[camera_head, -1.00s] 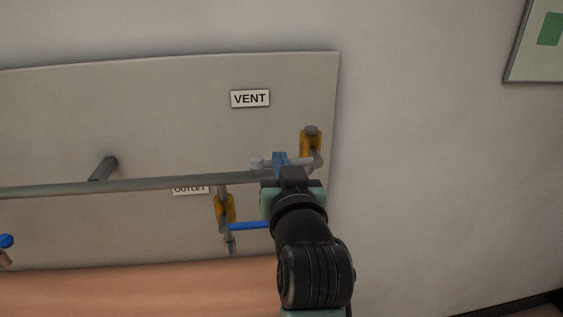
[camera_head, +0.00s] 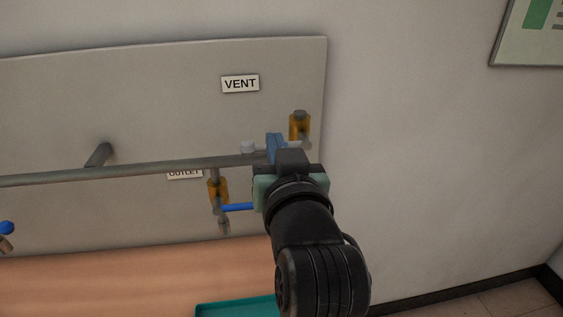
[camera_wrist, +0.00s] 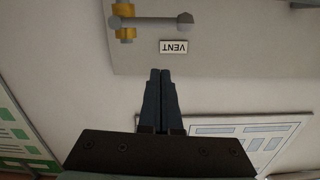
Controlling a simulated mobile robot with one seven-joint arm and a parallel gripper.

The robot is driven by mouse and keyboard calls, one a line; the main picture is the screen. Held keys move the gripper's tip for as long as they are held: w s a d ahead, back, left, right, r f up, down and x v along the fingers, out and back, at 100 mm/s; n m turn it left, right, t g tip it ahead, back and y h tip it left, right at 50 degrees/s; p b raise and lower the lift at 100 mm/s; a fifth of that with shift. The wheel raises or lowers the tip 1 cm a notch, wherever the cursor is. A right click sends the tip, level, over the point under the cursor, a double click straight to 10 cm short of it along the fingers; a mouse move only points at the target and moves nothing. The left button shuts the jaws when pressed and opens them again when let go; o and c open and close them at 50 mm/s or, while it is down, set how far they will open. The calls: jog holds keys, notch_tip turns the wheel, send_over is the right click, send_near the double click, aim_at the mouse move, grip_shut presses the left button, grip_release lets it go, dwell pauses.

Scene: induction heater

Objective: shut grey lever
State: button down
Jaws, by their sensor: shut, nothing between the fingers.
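The grey lever (camera_head: 248,147) lies roughly level below the VENT label in the head view, its round end to the left of my fingers. Its brass valve (camera_head: 300,126) is to the right. My gripper (camera_head: 275,145) overlaps the middle of the lever there and hides part of it. In the wrist view, which is upside down, the whole grey lever (camera_wrist: 155,21) runs sideways from the brass valve (camera_wrist: 125,22). My gripper (camera_wrist: 160,71) has its fingers together and empty, with the VENT label (camera_wrist: 174,47) between the fingertips and the lever in the picture. No contact shows.
A horizontal pipe (camera_head: 130,173) crosses the grey panel (camera_head: 150,90). A blue lever (camera_head: 236,207) on the outlet valve (camera_head: 218,190) sits below, partly behind my gripper. A teal tray (camera_head: 237,308) is at the bottom.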

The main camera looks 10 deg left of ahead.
jog(key=v, duration=0.4)
jog(key=shift+s+b, duration=0.1)
jog(key=shift+b, duration=0.25)
jog(key=s+d+r+t+h, duration=0.1)
jog(key=s+r+t, duration=0.2)
jog(key=r, duration=0.5)
jog(key=s+d+r+m+t+h, duration=0.1)
jog(key=s+r+t, duration=0.3)
jog(key=r, duration=0.4)
jog(key=s+d+r+m+t+h, duration=0.1)
jog(key=s+d+r+t+h, duration=0.1)
jog(key=r, duration=0.6)
jog(key=s+t, duration=0.1)
jog(key=s, duration=0.1)
jog(key=shift+s+r+t+h, duration=0.2)
jog(key=shift+s+t+h, duration=0.1)
jog(key=shift+s, duration=0.05)
